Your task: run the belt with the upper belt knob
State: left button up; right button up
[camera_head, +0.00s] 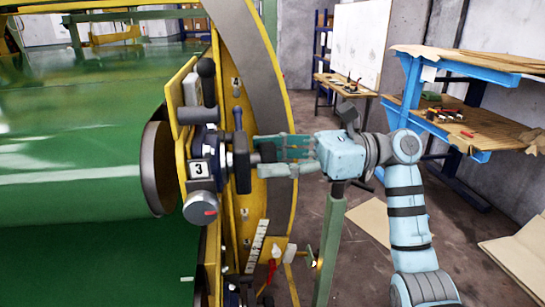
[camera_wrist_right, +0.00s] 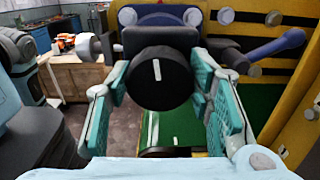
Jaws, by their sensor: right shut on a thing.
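The upper belt knob (camera_wrist_right: 161,78) is round and black with a white line on its face. In the right wrist view it sits between the two teal fingers of my right gripper (camera_wrist_right: 164,84), which is shut on it. The white line stands nearly upright, tilted slightly. In the head view the right gripper (camera_head: 264,156) reaches in from the right to the black knob (camera_head: 266,152) on the yellow machine side, and its fingers partly hide the knob. The wide green belt (camera_head: 80,140) curves around its roller on the left. My left gripper is not in view.
A plate marked 3 (camera_head: 199,169) and a grey dial with a red mark (camera_head: 200,208) sit left of the knob. A black-handled lever (camera_head: 207,85) stands above. A green post (camera_head: 329,245) rises below my right gripper. A blue-framed workbench (camera_head: 470,120) stands at right.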

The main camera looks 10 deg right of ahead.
jog(key=shift+m, duration=0.3)
jog(key=m+p, duration=0.2)
jog(key=m, duration=0.2)
jog(key=shift+r, duration=0.15)
jog(key=shift+m+p, duration=0.85)
jog(key=shift+m, duration=0.25)
jog(key=o, duration=1.2)
jog(key=shift+c, duration=0.2)
jog(key=shift+w, duration=0.1)
